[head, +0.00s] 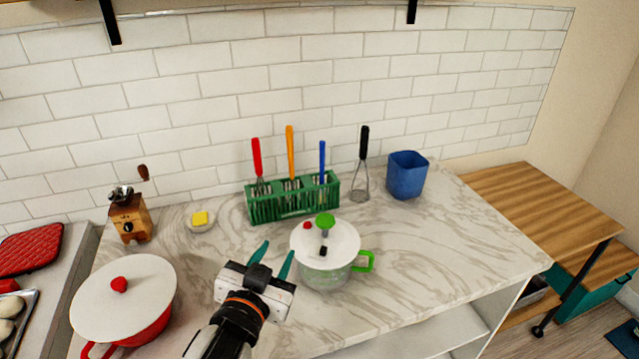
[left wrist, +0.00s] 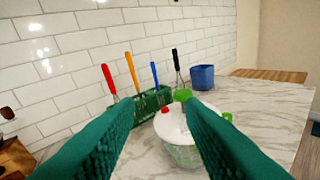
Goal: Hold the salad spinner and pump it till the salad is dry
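The salad spinner (head: 324,272) stands upright on the marble counter, with a white lid, a green pump knob (head: 325,221), a small red button (head: 307,226) and a green side handle (head: 364,262). Its clear bowl shows some green inside. My left gripper (head: 274,254) is open and empty, just left of the spinner, and does not appear to touch it. In the left wrist view the spinner (left wrist: 182,152) shows between the two green fingers, partly hidden by the right one. My right gripper is in neither view.
A green rack (head: 290,205) with several utensils stands behind the spinner, and a blue cup (head: 406,176) stands back right. A red pot with a white lid (head: 138,287), a wooden grinder (head: 130,219) and a butter dish (head: 200,226) are on the left. The counter right of the spinner is clear.

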